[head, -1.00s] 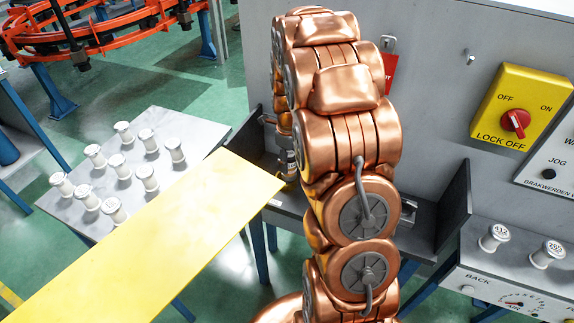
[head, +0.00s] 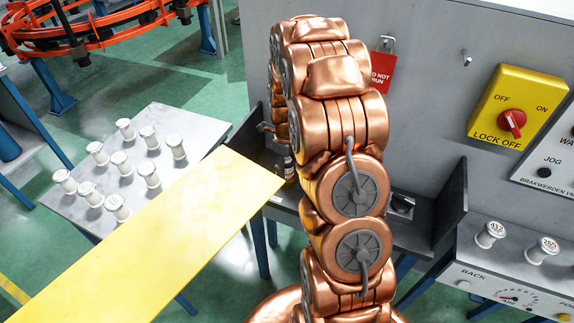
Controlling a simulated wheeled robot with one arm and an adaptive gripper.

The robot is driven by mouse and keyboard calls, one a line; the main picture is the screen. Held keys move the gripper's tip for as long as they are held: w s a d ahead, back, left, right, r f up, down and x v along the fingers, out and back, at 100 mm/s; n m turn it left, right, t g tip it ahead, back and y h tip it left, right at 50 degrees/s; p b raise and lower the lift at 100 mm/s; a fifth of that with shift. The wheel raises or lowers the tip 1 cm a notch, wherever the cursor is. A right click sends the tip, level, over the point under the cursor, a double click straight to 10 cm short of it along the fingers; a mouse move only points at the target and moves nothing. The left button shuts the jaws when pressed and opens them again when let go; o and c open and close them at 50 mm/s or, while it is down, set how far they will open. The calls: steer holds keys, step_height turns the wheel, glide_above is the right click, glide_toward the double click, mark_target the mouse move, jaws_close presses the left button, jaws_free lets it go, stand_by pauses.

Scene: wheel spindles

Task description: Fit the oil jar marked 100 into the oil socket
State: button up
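A small dark bottle with a pale label (head: 288,168) stands on the grey shelf, just left of my copper arm. It may be an oil jar, but its marking is too small to read. My gripper is mostly hidden behind my arm; only a small part (head: 267,128) shows at the arm's left edge, above and left of the bottle. I cannot see its fingertips or whether it holds anything. I cannot make out the oil socket; my arm covers the middle of the shelf.
Several white spools stand on a grey table (head: 190,118) at left. A yellow board (head: 150,250) crosses the front left. The grey shelf (head: 425,225) has an upright side plate at right. Two white numbered pieces (head: 490,234) stand on the right console. A red tag (head: 381,72) hangs behind.

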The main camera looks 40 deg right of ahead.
steer(key=shift+o, duration=1.4)
steer(key=shift+r, duration=0.1)
step_height(320, 180, up, 10)
steer(key=b, duration=0.3)
steer(key=shift+w+r, duration=0.1)
steer(key=shift+r, duration=0.95)
